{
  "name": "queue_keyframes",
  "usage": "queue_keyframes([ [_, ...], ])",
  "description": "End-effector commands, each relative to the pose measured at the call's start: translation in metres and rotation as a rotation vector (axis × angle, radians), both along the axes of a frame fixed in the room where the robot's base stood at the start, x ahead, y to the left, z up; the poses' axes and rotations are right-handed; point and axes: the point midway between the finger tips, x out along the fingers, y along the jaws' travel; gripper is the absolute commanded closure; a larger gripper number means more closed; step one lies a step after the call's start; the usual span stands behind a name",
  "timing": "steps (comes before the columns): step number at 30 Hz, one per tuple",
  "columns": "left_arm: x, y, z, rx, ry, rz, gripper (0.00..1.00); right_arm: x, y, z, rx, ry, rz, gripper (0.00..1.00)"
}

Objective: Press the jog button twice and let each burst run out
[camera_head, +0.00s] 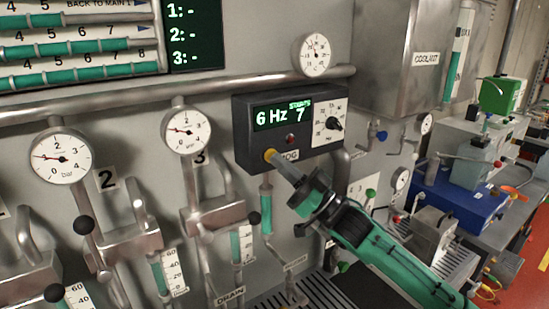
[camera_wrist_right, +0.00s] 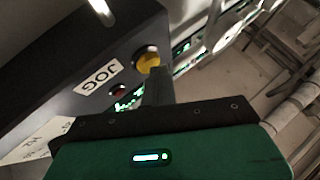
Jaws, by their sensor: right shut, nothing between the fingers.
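The jog button (camera_head: 270,155) is a yellow round button at the lower left of a dark control box (camera_head: 247,135), beside a JOG label. It also shows in the right wrist view as a yellow disc (camera_wrist_right: 148,61) in a dark ring. The box's green display reads "6 Hz" and "7". My right gripper (camera_head: 284,167) is shut and empty, its tips at the button. In the right wrist view the fingertips (camera_wrist_right: 158,72) overlap the button's lower edge; I cannot tell whether they touch or press it. My left gripper is not in view.
A small red lamp (camera_head: 291,138) and a dial with a black knob (camera_head: 334,124) are on the box. Pressure gauges (camera_head: 186,132), pipes and valve levers (camera_head: 83,225) line the wall to the left. A coolant tank (camera_head: 400,65) hangs at the right.

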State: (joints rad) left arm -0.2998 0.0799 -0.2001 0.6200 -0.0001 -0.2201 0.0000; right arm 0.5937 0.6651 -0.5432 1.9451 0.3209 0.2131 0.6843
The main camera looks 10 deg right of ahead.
Motion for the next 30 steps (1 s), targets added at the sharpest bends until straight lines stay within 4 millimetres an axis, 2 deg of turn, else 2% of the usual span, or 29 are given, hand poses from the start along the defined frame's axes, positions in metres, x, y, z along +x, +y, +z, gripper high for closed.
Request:
queue_keyframes([
  [14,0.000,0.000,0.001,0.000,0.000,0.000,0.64,-0.019,-0.007,0.000,0.000,0.000,0.000,1.00],
  [25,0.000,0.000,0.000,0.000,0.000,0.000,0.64,-0.021,-0.008,-0.001,0.000,0.000,0.000,1.00],
  [30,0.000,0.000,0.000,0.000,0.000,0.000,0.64,-0.036,-0.013,-0.001,0.000,0.002,0.000,1.00],
])
